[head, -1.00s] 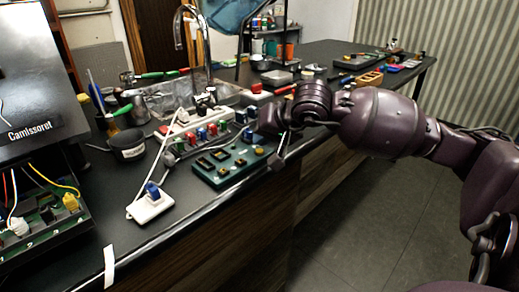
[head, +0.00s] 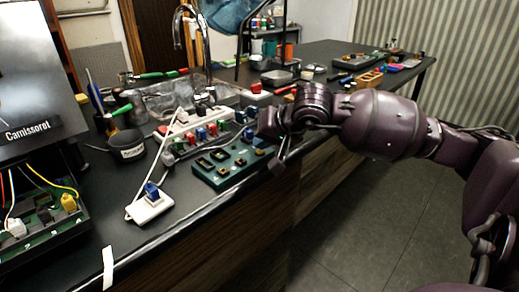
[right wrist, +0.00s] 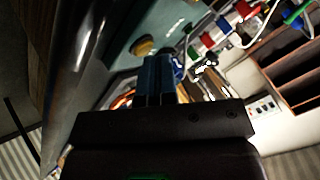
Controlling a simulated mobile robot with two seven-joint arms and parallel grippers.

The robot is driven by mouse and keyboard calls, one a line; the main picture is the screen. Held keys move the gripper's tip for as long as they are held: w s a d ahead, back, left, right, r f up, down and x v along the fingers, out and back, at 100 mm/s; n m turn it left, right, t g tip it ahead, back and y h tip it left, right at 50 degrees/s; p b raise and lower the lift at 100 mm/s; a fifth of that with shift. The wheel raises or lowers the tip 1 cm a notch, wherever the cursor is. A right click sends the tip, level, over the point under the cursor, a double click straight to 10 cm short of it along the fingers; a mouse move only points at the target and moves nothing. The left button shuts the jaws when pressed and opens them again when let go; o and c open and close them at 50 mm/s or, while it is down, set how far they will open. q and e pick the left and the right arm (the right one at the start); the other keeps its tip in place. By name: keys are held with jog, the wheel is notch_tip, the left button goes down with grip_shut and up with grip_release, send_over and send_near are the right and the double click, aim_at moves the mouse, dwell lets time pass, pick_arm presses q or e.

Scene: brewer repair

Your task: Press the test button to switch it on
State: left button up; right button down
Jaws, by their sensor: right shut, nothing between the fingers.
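A green test board (head: 222,182) lies near the front edge of the black counter, with several dark sockets on it. A round yellow button (head: 259,151) sits at its right end, with a blue part (head: 248,135) behind it. My right gripper (head: 266,131) is just above and behind that end of the board. In the right wrist view its shut, empty fingers (right wrist: 159,80) point at the board, beside the yellow button (right wrist: 143,46) and close to a blue part (right wrist: 178,66). I cannot tell whether they touch anything. My left gripper is not in view.
The opened brewer (head: 28,100) with loose wires stands at the left. A white socket block (head: 150,208) with a blue plug lies at the front edge. A row of red, green and blue parts (head: 201,134) is behind the board. A faucet (head: 178,30) rises behind.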

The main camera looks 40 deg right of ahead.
jog(key=shift+r, duration=0.4)
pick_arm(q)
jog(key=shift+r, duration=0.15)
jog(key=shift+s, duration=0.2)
pick_arm(e)
jog(key=shift+r, duration=0.1)
jog(key=shift+r+p, duration=0.3)
jog(key=shift+r, duration=0.4)
notch_tip(320, 180, up, 2)
jog(key=shift+r+p, duration=0.55)
jog(key=shift+r, duration=0.7)
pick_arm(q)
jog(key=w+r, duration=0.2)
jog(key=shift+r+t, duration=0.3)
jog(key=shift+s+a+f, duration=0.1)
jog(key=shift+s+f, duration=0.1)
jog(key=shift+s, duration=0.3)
